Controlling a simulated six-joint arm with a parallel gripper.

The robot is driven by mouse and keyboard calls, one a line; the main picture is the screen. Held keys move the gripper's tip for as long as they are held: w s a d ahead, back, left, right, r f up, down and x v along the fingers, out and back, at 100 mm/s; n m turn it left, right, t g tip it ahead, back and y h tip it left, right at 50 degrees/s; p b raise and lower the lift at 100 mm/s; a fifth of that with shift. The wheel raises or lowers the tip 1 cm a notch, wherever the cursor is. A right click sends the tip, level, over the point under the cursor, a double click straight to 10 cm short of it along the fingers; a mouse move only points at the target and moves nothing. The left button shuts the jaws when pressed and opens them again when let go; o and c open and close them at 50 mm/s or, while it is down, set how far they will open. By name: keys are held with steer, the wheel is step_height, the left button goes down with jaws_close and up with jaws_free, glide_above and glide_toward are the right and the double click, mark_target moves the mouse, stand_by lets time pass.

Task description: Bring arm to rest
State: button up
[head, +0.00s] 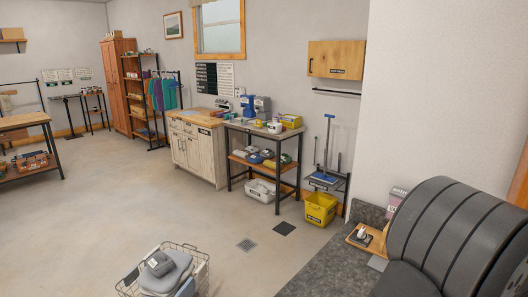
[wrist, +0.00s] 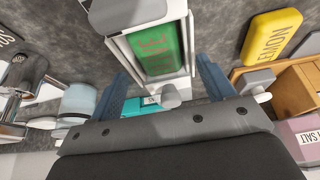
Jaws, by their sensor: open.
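My gripper (wrist: 162,70) shows in the wrist view, with its two blue fingers spread apart. A white-framed thing with a green lettered panel (wrist: 162,48) lies in view between and beyond the fingers. I cannot tell how far it is from the fingertips or whether they touch it. Nothing is clearly held. My gripper does not show in the head view.
The wrist view shows a yellow lettered block (wrist: 268,36), a pink box marked SALT (wrist: 300,138) and a clear jar (wrist: 78,103). In the head view, a wooden tray (head: 357,241) sits on the dark counter; a wire basket (head: 126,290) is below. Open floor lies beyond.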

steer(key=v, duration=1.6)
steer(key=x, duration=1.7)
steer(key=shift+f, duration=0.25)
step_height(320, 180, up, 8)
steer(key=w, duration=0.1)
steer(key=shift+w+a, duration=0.15)
steer(key=shift+a, duration=0.25)
steer(key=shift+r, duration=0.1)
steer(key=shift+o, duration=1.4)
steer(key=shift+r, duration=0.1)
steer(key=shift+o, duration=1.4)
step_height(320, 180, up, 8)
steer(key=d, duration=0.2)
steer(key=shift+w+d, duration=0.15)
steer(key=x, duration=0.9)
steer(key=shift+w+d, duration=0.15)
steer(key=shift+d, duration=0.05)
